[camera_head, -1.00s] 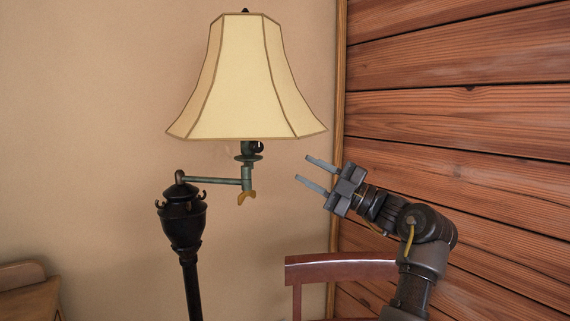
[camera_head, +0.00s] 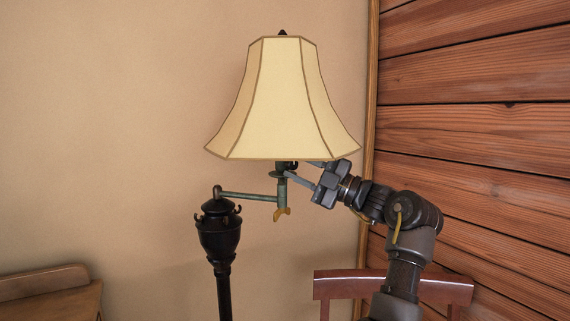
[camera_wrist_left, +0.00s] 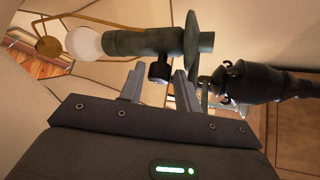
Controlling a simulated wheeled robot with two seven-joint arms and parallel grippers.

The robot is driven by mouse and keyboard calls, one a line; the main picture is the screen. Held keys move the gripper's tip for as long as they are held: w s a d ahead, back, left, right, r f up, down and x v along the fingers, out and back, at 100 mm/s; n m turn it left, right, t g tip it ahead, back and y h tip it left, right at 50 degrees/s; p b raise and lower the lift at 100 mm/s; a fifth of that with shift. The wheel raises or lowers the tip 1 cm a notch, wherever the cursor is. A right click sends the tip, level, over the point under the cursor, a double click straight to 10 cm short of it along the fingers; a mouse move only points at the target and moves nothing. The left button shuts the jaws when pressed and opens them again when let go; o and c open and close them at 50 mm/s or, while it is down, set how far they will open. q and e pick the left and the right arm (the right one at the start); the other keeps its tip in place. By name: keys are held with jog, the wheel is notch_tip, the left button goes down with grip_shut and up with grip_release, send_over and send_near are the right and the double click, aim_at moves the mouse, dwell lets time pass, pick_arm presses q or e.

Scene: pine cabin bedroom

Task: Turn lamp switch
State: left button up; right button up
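A floor lamp with a cream panelled shade (camera_head: 283,100) stands against the wall. Its green socket on a swing arm (camera_head: 248,196) hangs under the shade. The small black switch knob (camera_wrist_left: 160,72) sticks out of the green socket (camera_wrist_left: 145,42) in the left wrist view. My left gripper (camera_head: 297,168) reaches in from the right, just under the shade rim. In the left wrist view my left gripper (camera_wrist_left: 159,82) is open, with its fingers apart on either side of the knob. Contact with the knob cannot be told. My right gripper is out of view.
The lamp's black post (camera_head: 220,240) rises left of the gripper. A wooden chair back (camera_head: 345,285) stands below my arm. A plank wall (camera_head: 480,130) is close on the right. A wooden piece of furniture (camera_head: 50,300) is at lower left.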

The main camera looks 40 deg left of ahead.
pick_arm(q)
jog(key=shift+a+r, duration=0.1)
jog(key=shift+a, duration=0.2)
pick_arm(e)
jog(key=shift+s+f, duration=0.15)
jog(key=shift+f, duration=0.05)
pick_arm(q)
jog(key=shift+c, duration=0.4)
jog(key=c, duration=0.6)
